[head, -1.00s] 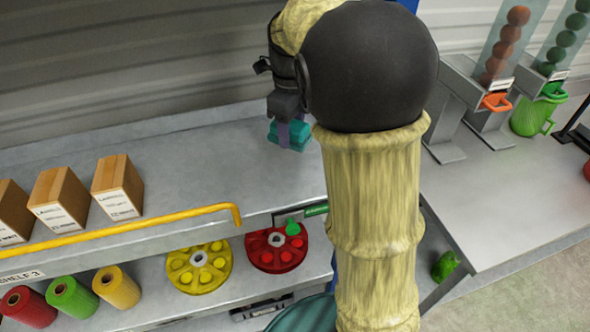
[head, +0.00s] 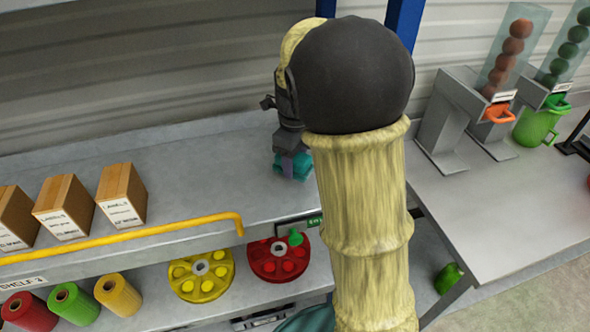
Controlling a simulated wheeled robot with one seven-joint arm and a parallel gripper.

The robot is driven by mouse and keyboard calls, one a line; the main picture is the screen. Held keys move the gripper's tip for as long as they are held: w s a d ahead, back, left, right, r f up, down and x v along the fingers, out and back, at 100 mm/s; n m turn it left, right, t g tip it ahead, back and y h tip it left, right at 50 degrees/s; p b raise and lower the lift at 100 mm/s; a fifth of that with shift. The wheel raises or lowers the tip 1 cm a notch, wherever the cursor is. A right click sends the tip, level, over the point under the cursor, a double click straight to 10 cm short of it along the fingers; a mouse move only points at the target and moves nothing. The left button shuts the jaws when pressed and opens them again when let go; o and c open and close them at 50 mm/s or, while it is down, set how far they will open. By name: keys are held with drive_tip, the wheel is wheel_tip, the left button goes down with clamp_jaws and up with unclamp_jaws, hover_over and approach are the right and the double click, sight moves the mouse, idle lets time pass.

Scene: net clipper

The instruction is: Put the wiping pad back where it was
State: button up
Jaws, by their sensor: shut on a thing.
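The wiping pad (head: 301,166) is a small teal block at the right end of the upper shelf (head: 225,178). My gripper (head: 292,168) points down over it, with its fingers closed on the pad. The pad is at or just above the shelf surface; I cannot tell if it touches. My arm hides what lies just to the right of the pad.
Several cardboard boxes (head: 122,195) stand on the upper shelf at left, behind a yellow rail (head: 150,234). Below are coloured rolls (head: 118,290), a yellow wheel (head: 201,275) and a red wheel (head: 278,259). Ball dispensers (head: 506,60) stand at right. The shelf between boxes and pad is clear.

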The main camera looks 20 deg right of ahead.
sight(295, 171)
drive_tip(key=shift+f, duration=0.1)
wheel_tip(295, 171, down, 4)
drive_tip(key=shift+r, duration=0.2)
drive_tip(key=o, duration=0.9)
wheel_tip(295, 171, up, 12)
drive_tip(key=shift+r, duration=0.1)
idle(0.5)
